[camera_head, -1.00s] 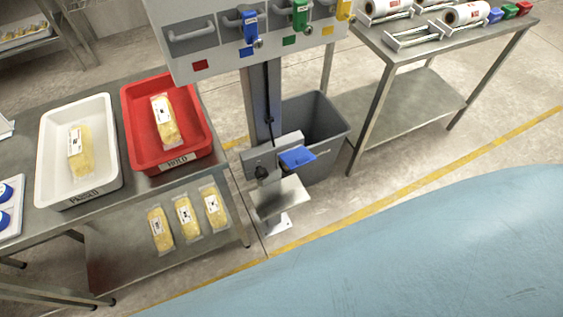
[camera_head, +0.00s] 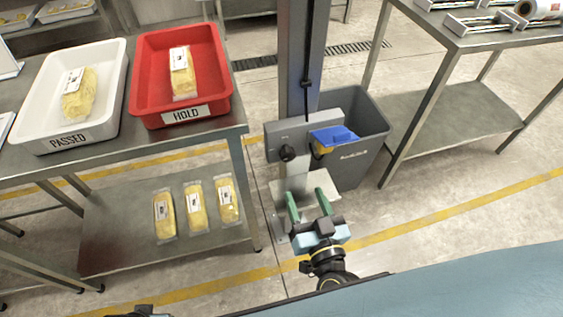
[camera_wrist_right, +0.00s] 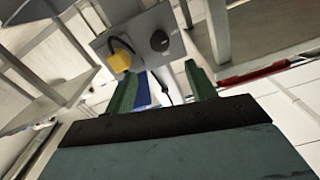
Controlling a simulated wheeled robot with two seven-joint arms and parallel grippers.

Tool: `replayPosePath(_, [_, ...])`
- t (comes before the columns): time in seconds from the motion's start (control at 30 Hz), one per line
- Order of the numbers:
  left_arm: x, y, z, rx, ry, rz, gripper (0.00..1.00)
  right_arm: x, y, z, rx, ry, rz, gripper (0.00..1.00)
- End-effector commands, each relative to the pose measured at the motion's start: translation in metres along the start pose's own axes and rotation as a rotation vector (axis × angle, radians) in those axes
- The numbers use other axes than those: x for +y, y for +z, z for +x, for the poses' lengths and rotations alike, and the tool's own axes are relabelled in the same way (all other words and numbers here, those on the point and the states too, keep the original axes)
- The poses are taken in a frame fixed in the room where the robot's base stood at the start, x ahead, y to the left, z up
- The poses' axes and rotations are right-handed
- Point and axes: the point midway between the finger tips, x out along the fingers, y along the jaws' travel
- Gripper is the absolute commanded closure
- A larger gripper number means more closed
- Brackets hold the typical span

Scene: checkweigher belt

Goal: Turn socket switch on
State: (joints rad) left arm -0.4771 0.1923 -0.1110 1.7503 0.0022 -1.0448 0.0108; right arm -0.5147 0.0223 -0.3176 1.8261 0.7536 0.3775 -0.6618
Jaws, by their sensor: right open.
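The grey socket box (camera_head: 272,130) is fixed to a post and carries a black rotary switch (camera_head: 287,153) on its front left. To the right, a blue flap (camera_head: 338,134) stands out above a yellow plug or socket part (camera_head: 322,150). The switch's setting is too small to read. My left gripper's fingers are not visible.
A grey bin (camera_head: 365,150) stands right behind the box. A steel table (camera_head: 230,117) on the left holds a white PASSED tray (camera_head: 75,142) and a red HOLD tray (camera_head: 185,112). Its lower shelf (camera_head: 110,225) holds several packs. Another steel table (camera_head: 460,100) stands at right.

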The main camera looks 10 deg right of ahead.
Motion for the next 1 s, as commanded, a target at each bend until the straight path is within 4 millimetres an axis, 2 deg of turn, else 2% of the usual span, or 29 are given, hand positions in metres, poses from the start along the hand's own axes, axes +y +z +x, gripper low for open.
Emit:
replayPosePath(0.3, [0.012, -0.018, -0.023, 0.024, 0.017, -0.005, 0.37, 0.000, 0.001, 0.067, 0.002, 0.000, 0.003, 0.44])
replayPosePath(0.5, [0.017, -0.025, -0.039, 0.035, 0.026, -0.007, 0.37, 0.000, 0.002, 0.101, -0.001, -0.001, 0.001, 0.44])
replayPosePath(0.7, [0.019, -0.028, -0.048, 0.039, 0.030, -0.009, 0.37, 0.000, 0.001, 0.118, -0.003, -0.001, 0.000, 0.44])
replayPosePath(1.0, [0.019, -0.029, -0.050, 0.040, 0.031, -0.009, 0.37, 0.000, 0.001, 0.120, -0.004, -0.002, -0.001, 0.44])
